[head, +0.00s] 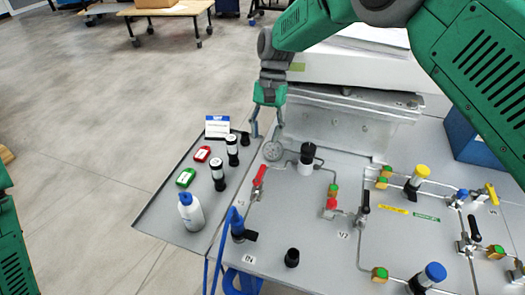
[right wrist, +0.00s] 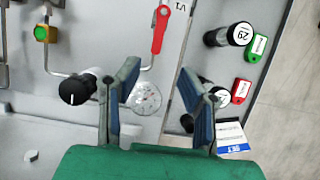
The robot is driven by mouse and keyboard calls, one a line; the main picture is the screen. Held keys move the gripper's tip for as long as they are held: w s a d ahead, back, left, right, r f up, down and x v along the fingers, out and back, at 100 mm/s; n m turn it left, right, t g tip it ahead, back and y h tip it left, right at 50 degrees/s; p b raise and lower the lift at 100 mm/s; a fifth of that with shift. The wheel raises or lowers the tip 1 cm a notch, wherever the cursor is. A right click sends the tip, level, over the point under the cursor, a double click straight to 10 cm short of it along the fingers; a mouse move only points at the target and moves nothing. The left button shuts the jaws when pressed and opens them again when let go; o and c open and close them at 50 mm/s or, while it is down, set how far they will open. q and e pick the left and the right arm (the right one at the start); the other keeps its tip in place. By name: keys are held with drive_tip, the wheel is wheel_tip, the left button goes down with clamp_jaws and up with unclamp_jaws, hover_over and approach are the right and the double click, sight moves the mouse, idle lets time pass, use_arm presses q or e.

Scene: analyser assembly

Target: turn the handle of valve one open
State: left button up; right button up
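Valve one is the valve with the red handle (head: 259,176) on the grey panel, left of the black-capped knob. The red handle also shows at the top of the right wrist view (right wrist: 160,28), beside a V1 label (right wrist: 181,6). My right gripper (head: 267,125) is open and empty above the panel's far left corner, beyond the handle and apart from it. My left gripper is out of view.
A black-capped knob (head: 307,155) stands right of the red handle. A blue fitting (head: 238,226) with hoses is nearer. A side tray (head: 150,219) holds a white bottle (head: 191,211), dark cylinders and red and green tags. More valves (head: 364,203) crowd the right side.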

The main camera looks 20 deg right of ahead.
drive_tip(key=shift+v, duration=1.5)
